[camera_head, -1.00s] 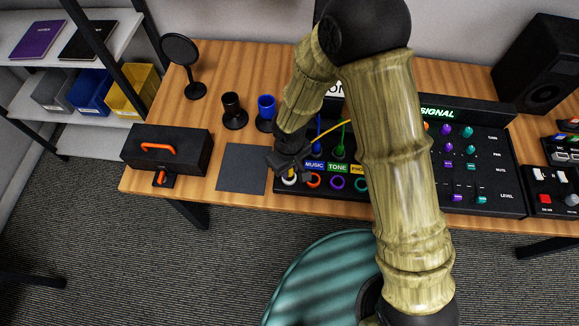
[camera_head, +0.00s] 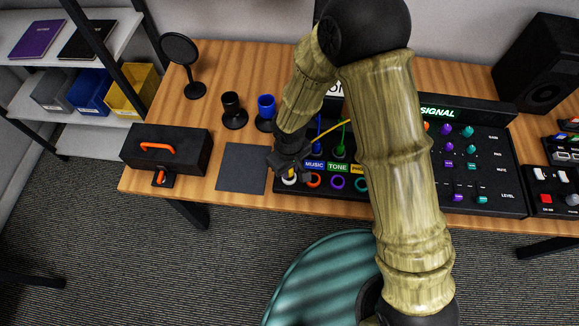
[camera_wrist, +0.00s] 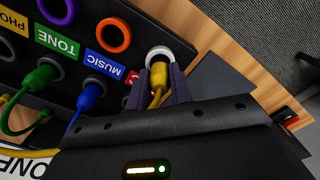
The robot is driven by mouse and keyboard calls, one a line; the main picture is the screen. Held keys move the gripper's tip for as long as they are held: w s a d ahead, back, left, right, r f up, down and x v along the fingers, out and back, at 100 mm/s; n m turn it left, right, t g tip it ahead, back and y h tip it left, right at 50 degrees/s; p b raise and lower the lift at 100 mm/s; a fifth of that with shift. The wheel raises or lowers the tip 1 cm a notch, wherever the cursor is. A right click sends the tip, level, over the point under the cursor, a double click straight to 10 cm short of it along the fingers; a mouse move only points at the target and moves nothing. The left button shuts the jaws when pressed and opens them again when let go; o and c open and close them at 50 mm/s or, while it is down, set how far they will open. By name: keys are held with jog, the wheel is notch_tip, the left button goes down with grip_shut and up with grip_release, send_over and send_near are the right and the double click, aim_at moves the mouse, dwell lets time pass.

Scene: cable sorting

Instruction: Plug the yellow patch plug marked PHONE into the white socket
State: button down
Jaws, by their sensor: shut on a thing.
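My gripper (camera_head: 289,170) is shut on the yellow plug (camera_wrist: 158,78); its two dark fingers show on either side of the plug in the wrist view. The plug's front end is at the white socket (camera_wrist: 158,52), inside its ring as seen from the wrist. I cannot tell how deep it sits. The yellow cable (camera_head: 333,128) runs from the gripper back to the right, behind my arm. The yellow PHONE label (camera_wrist: 12,22) shows at the wrist view's left edge.
Orange (camera_wrist: 113,35) and purple (camera_wrist: 55,10) socket rings are beside the white one. The blue plug (camera_wrist: 92,92) and green plug (camera_wrist: 40,78) stand in the panel by MUSIC and TONE. A dark mat (camera_head: 241,168) lies left of the panel.

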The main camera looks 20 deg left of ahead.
jog(key=shift+f+b, duration=0.55)
jog(key=shift+f, duration=0.1)
dwell(0.5)
jog(key=c, duration=1.2)
grip_release()
jog(key=shift+o, duration=0.6)
jog(key=o, duration=0.4)
jog(key=shift+r, duration=0.1)
jog(key=shift+r+p, duration=2.75)
jog(key=shift+r, duration=0.7)
